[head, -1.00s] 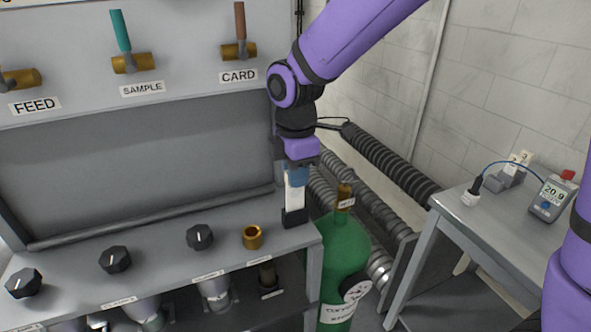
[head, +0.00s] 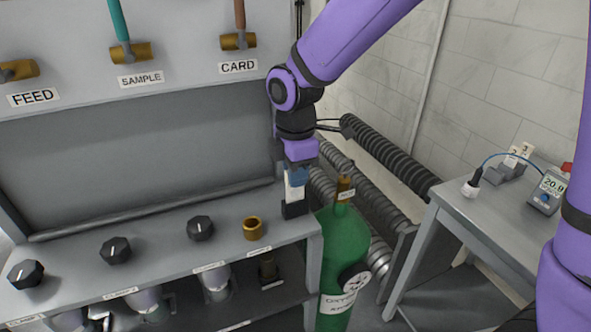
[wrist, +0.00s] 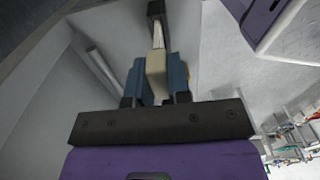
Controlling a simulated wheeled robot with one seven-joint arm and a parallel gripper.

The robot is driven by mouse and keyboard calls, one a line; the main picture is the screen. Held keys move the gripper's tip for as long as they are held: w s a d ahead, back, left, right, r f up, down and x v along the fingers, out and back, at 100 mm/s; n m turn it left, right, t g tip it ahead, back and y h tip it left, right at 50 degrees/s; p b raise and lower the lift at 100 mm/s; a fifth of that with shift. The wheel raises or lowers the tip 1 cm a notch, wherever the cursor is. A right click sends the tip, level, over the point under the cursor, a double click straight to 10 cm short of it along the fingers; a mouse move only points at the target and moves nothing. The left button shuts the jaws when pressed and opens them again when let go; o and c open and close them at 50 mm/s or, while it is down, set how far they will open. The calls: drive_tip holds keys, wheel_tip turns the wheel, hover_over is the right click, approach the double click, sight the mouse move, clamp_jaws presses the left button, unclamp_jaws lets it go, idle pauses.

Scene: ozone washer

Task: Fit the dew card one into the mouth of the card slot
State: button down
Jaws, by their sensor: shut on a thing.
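The dew card one (head: 294,188) is a pale, narrow card held upright below my gripper (head: 296,176). My gripper's blue fingers are shut on it, one on each side. In the wrist view the cream card (wrist: 157,70) sits between the blue fingers of my gripper (wrist: 159,78). The card slot (head: 294,210) is a small black block at the right end of the grey bench top. The card's lower end meets the top of the block in the head view. The slot's mouth is hidden, so I cannot tell how deep the card sits.
A brass fitting (head: 253,228) and several black knobs (head: 200,228) stand left of the slot on the bench (head: 170,240). A green cylinder (head: 342,250) stands close on the right. A side table (head: 470,215) holds more cards (head: 518,155) and a meter (head: 549,190).

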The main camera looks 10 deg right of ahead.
drive_tip(key=shift+f, duration=0.1)
drive_tip(key=c, duration=1)
unclamp_jaws()
wheel_tip(320, 180, up, 10)
drive_tip(key=shift+r, duration=0.35)
